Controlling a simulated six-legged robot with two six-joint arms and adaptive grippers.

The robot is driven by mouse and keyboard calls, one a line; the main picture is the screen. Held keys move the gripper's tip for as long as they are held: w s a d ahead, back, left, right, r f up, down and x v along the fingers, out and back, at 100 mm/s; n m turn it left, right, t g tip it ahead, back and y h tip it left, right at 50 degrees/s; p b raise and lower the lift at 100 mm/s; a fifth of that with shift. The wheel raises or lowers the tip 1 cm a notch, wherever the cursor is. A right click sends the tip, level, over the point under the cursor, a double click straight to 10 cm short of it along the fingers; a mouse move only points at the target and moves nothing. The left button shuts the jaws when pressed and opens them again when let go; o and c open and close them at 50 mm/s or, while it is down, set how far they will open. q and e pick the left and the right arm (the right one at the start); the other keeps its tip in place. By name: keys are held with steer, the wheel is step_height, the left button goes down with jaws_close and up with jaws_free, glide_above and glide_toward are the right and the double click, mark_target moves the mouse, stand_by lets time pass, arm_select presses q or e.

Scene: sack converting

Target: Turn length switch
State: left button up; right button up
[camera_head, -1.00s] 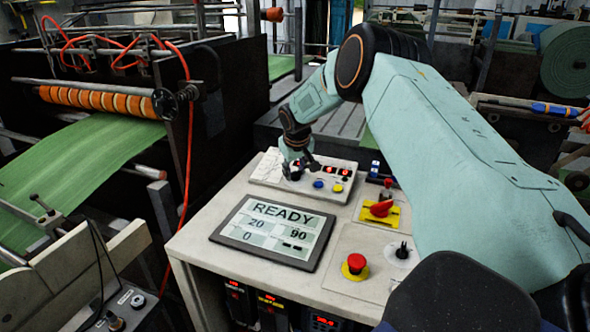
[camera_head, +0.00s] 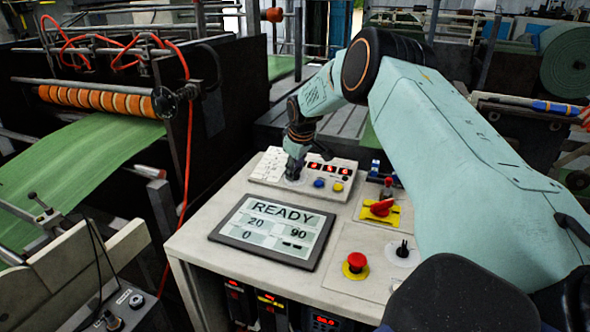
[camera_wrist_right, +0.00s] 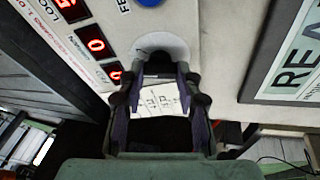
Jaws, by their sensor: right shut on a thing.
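The length switch is a dark knob (camera_wrist_right: 161,55) on a pale round plate (camera_wrist_right: 167,43) in the right wrist view. It sits on the white sloped control panel (camera_head: 262,172) at the back of the console. My right gripper (camera_head: 294,173) reaches down onto the left part of this panel. In the right wrist view, my right gripper (camera_wrist_right: 162,75) has its two fingers on either side of the knob and is shut on it. The fingers hide much of the knob, so its pointing direction cannot be told. My left gripper is not in view.
Red digit displays (camera_head: 330,170), a blue button (camera_head: 319,183) and a yellow button (camera_head: 338,187) lie right of the gripper. A READY screen (camera_head: 272,232), red rotary switch (camera_head: 381,208) and red mushroom button (camera_head: 356,263) stand nearer. Green webbing (camera_head: 80,160) runs at left.

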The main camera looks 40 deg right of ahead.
steer(key=o, duration=1.1)
steer(key=shift+o, duration=0.2)
steer(key=v, duration=1.2)
steer(key=shift+c, duration=0.3)
jaws_close()
steer(key=shift+r, duration=0.1)
stand_by(0.8)
